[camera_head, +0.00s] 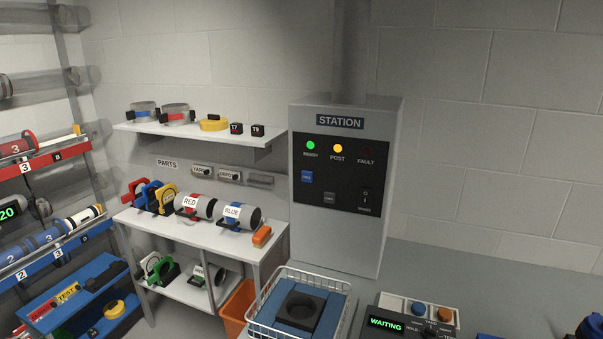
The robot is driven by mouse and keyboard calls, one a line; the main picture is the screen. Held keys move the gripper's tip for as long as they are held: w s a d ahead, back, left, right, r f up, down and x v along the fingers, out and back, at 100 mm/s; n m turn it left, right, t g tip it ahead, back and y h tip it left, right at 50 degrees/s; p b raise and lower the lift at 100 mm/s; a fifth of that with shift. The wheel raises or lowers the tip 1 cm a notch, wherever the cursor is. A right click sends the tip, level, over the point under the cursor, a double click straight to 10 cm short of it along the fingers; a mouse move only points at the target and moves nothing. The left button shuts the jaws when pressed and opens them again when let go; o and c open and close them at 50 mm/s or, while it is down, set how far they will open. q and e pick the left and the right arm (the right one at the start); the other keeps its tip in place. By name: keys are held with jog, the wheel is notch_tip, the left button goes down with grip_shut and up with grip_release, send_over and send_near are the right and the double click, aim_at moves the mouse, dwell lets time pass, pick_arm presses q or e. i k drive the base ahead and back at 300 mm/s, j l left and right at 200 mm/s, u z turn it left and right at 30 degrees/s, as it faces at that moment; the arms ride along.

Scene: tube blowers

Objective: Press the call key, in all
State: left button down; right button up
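The grey station cabinet (339,240) stands at the middle right, with a black panel (339,190) on its front. The panel has a blue key (307,177) at left and a dark grey key (329,198) below it; their lettering is too small to read. Its READY light (310,145) is green, the POST light (338,148) is yellow and the FAULT light (366,152) is dark. I cannot tell which key is the call key. Neither gripper shows.
A white wire basket (269,290) with a blue insert and dark ring stands before the cabinet. An orange bin (235,308) is left of it. A parts bench (188,232) holds carriers labelled RED and BLUE. A shelf (160,130) hangs above; racks of tubes fill the left.

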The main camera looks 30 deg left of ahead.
aim_at(307, 176)
jog(key=i+j+z, duration=0.1)
jog(key=j, duration=0.45)
jog(key=i+j, duration=0.1)
jog(key=j, duration=0.45)
jog(key=i+j+z, duration=0.15)
jog(key=j, duration=0.4)
